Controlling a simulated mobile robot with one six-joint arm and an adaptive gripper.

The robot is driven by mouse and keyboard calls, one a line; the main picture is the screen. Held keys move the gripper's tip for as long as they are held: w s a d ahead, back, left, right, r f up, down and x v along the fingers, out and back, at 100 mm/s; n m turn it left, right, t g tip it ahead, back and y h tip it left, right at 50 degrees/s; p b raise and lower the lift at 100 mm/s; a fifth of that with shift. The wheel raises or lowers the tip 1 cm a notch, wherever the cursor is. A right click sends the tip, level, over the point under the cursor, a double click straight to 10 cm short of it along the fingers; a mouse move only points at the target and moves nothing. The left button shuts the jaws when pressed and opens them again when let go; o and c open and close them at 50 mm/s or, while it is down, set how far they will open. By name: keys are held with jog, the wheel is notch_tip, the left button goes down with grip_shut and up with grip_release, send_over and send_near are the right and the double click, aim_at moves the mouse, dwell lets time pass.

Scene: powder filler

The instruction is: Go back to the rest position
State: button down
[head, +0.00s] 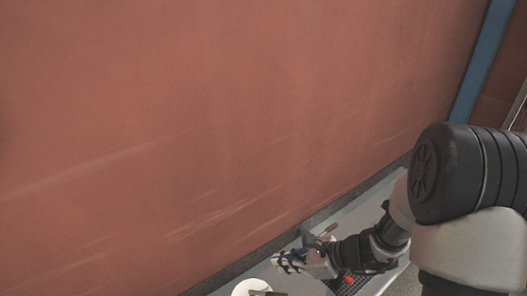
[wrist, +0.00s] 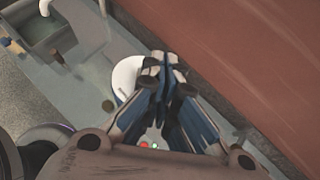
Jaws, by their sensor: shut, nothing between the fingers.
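My gripper (wrist: 164,68) is shut and empty in the wrist view, its fingertips together over the grey surface. In the head view my gripper (head: 282,263) is low in the picture, near the foot of the red-brown wall, with my arm reaching in from the right. A white round object (wrist: 127,74) shows just left of the fingertips in the wrist view and is partly hidden by them. A white round object (head: 248,288) is also cut off by the bottom edge of the head view. I cannot tell whether the gripper touches it.
The red-brown wall (head: 200,130) stands close behind the narrow grey bench (wrist: 95,75). A grey open basin (wrist: 50,38) is at the upper left of the wrist view. Small red and green spots (wrist: 149,146) show between the gripper's linkages. A blue post (head: 483,60) rises at the right.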

jog(key=s+r+n+g+h, duration=0.3)
jog(key=s+r+n+h, duration=0.1)
jog(key=s+r+n, duration=0.9)
jog(key=s+d+r+n+t+h, duration=0.3)
jog(key=s+d+r+n+h, duration=0.2)
jog(key=s+d+n, duration=0.3)
jog(key=shift+d+r+n+t+h, duration=0.2)
jog(key=shift+d+n+t+h, duration=0.1)
jog(key=shift+n, duration=0.2)
